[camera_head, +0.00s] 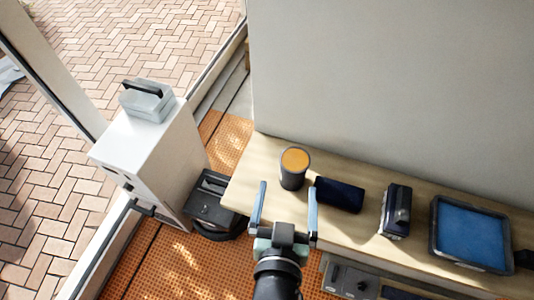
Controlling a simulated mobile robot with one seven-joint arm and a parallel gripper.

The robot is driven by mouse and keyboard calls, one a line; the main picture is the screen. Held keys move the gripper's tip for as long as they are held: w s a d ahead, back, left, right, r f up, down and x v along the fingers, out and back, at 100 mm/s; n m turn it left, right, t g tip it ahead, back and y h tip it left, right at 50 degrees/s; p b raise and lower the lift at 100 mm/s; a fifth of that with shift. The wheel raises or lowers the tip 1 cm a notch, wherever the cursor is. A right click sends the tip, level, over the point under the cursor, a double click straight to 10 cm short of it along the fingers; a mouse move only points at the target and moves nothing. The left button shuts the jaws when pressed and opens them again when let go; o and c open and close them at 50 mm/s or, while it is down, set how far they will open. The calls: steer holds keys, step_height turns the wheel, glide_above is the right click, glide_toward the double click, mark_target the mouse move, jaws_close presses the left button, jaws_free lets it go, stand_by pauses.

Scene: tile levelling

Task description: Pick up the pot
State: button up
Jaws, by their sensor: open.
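The likely pot is a dark cylindrical container (292,170) with an orange-brown top, standing upright near the left end of a light wooden bench. My gripper (286,205) is open and empty, with its two blue fingers spread apart. In the picture the fingers reach toward the container from the front, just below it. I see no contact between them, and the height of the fingers over the bench is hard to tell.
On the wooden bench (250,186), right of the container, lie a dark flat object (339,195), a black device (396,211) and a blue-topped tray (471,235). A wall (390,80) rises behind. A white cabinet (150,155) and a black box (212,206) stand left.

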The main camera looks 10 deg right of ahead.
mark_target(290, 175)
steer(key=p+x, duration=0.1)
steer(key=x, duration=0.5)
steer(key=shift+w+d+f+p, duration=0.15)
steer(key=shift+w+p, duration=0.05)
steer(key=shift+p, duration=0.15)
steer(key=shift+d+f+p+x, duration=0.1)
steer(key=shift+p+x, duration=0.4)
steer(key=shift+x, duration=1)
steer(key=shift+d+f+p+x, duration=0.15)
steer(key=shift+p+x, duration=0.3)
steer(key=shift+x, duration=1.05)
steer(key=shift+s, duration=0.15)
steer(key=c, duration=1.5)
steer(key=shift+c, duration=0.4)
steer(key=shift+r, duration=0.1)
